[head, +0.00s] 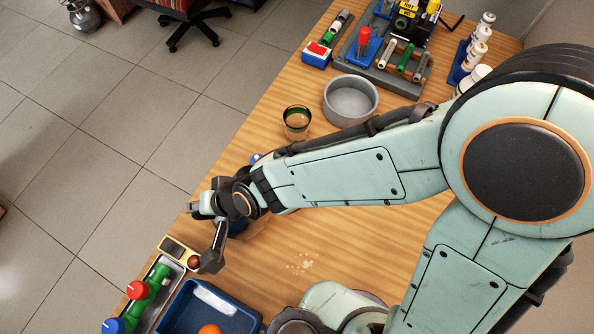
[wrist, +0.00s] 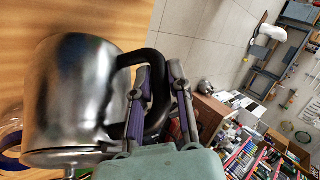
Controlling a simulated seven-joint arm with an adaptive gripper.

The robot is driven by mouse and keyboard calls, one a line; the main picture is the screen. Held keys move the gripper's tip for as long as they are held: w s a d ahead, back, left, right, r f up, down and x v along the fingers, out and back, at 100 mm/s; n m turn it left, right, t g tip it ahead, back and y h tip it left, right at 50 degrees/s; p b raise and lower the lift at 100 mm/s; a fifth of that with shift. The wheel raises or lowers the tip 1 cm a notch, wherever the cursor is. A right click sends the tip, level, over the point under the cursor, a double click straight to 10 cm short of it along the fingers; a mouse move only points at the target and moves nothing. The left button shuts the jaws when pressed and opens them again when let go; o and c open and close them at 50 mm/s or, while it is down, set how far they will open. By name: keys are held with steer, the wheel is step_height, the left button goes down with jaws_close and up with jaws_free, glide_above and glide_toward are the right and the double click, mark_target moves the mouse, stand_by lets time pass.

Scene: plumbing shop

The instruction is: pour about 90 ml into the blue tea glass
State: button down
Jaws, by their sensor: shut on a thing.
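My gripper (wrist: 160,105) is shut on the black handle of a shiny metal pitcher (wrist: 75,95) in the wrist view. In the head view my gripper (head: 208,233) is over the left edge of the table, and my wrist mostly hides the pitcher. The pitcher's tilt and contents cannot be told. A clear glass with a blue band (wrist: 10,142) shows partly at the left edge of the wrist view, behind the pitcher. In the head view a small blue patch (head: 256,158) peeks out from behind my arm. A green-rimmed glass (head: 297,123) stands farther back.
A grey round bowl (head: 350,98) stands right of the green-rimmed glass. A small display device (head: 176,248), a tray with a green valve pipe (head: 152,293) and a blue bin (head: 183,311) with an orange ball lie near my gripper. Tools and white bottles (head: 477,47) are at the back.

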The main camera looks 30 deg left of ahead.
steer(key=shift+s+a+f+n+t+h+p, duration=0.3)
steer(key=shift+s+a+f+t+h, duration=0.5)
steer(key=shift+f, duration=0.5)
steer(key=shift+s+a+f+n+t+h+p, duration=0.15)
steer(key=shift+s+a+f+t+h+p, duration=0.15)
steer(key=shift+s+a+f+t+h, duration=0.75)
steer(key=shift+s+a+f+n+t+h+p, duration=0.3)
steer(key=shift+s+f+t, duration=0.4)
steer(key=shift+f, duration=0.9)
